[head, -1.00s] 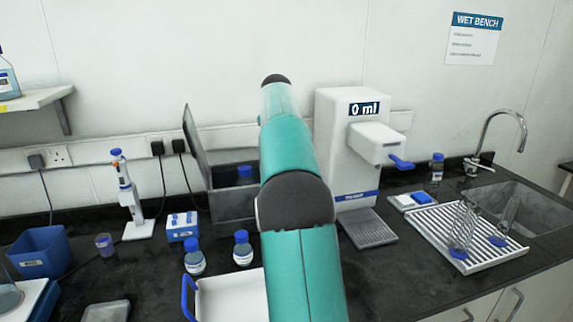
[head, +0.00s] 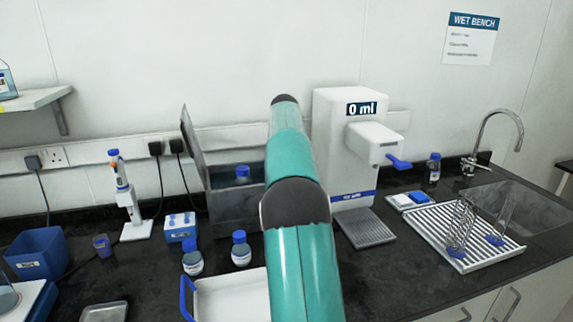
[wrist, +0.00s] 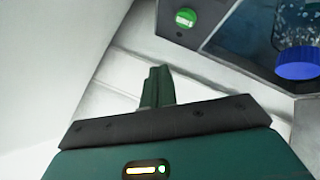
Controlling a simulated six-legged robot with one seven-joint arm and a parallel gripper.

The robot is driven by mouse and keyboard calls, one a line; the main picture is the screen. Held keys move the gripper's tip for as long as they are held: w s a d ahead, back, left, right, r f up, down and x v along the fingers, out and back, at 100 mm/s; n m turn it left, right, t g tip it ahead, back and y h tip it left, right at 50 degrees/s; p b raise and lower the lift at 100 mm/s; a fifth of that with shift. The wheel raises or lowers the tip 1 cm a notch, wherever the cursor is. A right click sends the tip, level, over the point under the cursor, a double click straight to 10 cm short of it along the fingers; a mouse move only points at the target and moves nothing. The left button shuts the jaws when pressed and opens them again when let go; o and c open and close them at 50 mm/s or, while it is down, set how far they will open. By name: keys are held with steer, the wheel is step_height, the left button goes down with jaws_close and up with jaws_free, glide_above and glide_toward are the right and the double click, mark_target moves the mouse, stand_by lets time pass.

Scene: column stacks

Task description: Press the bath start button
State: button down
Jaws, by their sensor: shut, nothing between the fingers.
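The grey bath (head: 230,207) stands at the back of the bench with its lid (head: 195,150) raised at its left. A blue-capped bottle (head: 242,174) is inside it. In the wrist view a round green button (wrist: 186,17) with a pale mark sits on the bath's grey panel (wrist: 205,10). My gripper (wrist: 158,72) is shut and empty, its fingertips below and slightly left of the button in the picture, with a visible gap between. The bottle's blue cap (wrist: 298,62) shows at the right. In the head view my arm hides the gripper and the button.
A white dispenser (head: 350,110) reading "0 ml" stands just right of my arm. Two blue-capped bottles (head: 193,260) and a white tray (head: 230,298) are in front of the bath. A pipette stand (head: 137,228) is at the left. A drying rack (head: 465,235) and sink (head: 525,205) are at the right.

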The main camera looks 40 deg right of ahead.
steer(key=shift+f, duration=2.65)
steer(key=shift+f, duration=0.1)
steer(key=shift+f, duration=0.3)
steer(key=shift+f, duration=0.45)
stand_by(0.7)
steer(key=shift+r, duration=0.85)
